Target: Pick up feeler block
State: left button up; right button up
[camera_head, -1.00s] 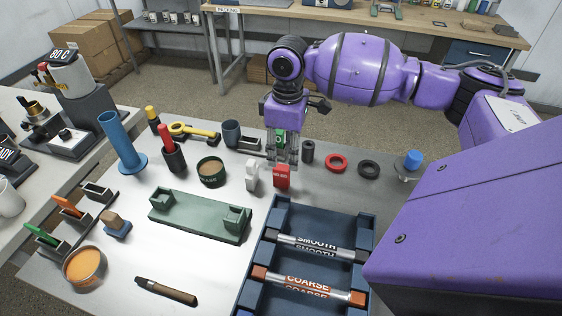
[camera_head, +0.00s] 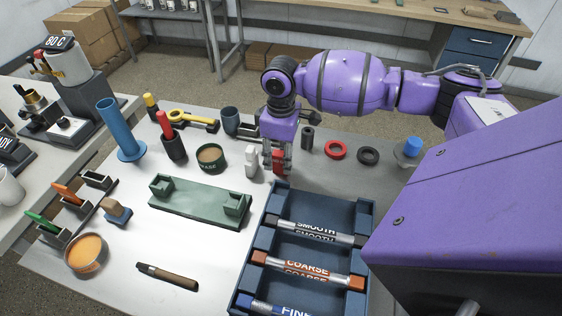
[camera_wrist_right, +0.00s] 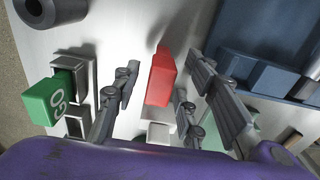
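My right gripper (camera_head: 276,165) is open, with its fingers on either side of a small upright red block (camera_head: 278,160). In the right wrist view the red block (camera_wrist_right: 161,78) stands between the spread fingers (camera_wrist_right: 165,85), with gaps on both sides. A white block (camera_head: 251,163) stands just left of it; part of it shows in the wrist view (camera_wrist_right: 159,132). A green block marked GO (camera_wrist_right: 50,100) sits in a grey holder in the wrist view; my gripper hides it in the head view. No label says which is the feeler block. My left gripper is not in view.
A blue rack (camera_head: 267,233) with labelled rods lies in front of the gripper. A green fixture (camera_head: 198,203) and a dark green tin (camera_head: 210,168) are to the left. Red (camera_head: 335,150) and black rings (camera_head: 368,156) lie to the right.

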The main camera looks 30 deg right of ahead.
grip_shut()
jog(key=shift+r, duration=0.1)
